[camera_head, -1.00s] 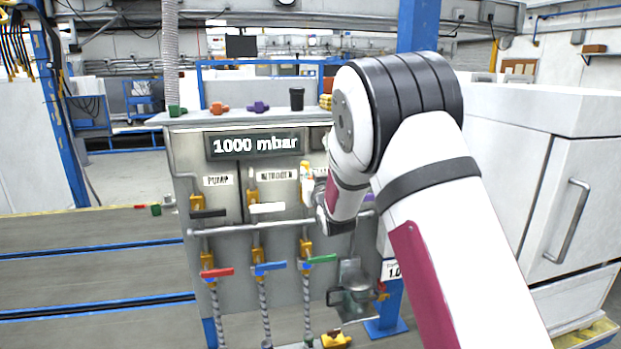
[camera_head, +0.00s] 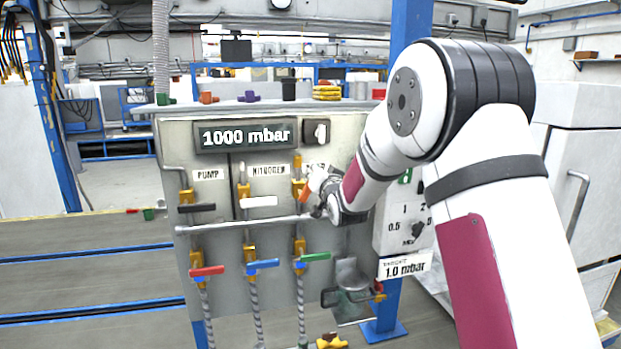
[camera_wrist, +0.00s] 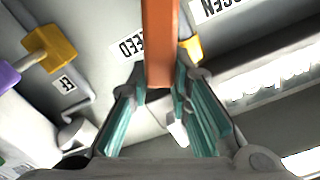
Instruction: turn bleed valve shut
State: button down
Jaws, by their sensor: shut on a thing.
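The bleed valve's orange lever (camera_head: 304,202) shows at the right of the valve row on the grey panel, slanting down and partly covered by my gripper. In the wrist view the orange lever (camera_wrist: 160,40) runs between my teal finger pads, and part of the upside-down bleed label (camera_wrist: 130,45) shows beside it. My gripper (camera_wrist: 161,85) is shut on the lever. In the head view my gripper (camera_head: 314,190) is small and partly hidden by its own wrist. The valve's brass body (camera_head: 298,187) shows just left of it.
The pump valve's black lever (camera_head: 197,208) and the nitrogen valve's white lever (camera_head: 259,201) lie left of my gripper. A horizontal pipe (camera_head: 240,223) runs below. The display (camera_head: 246,136) reads 1000 mbar.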

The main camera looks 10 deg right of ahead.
jog(key=d+f+m, duration=0.4)
jog(key=f+m, duration=0.3)
jog(key=m, duration=0.5)
jog(key=shift+d+f+m+b, duration=0.2)
jog(key=shift+d+m+b, duration=0.1)
jog(key=shift+b, duration=0.05)
jog(key=shift+f, duration=0.1)
jog(key=c, duration=1.4)
grip_release()
jog(key=shift+c, duration=0.2)
jog(key=s, duration=1.2)
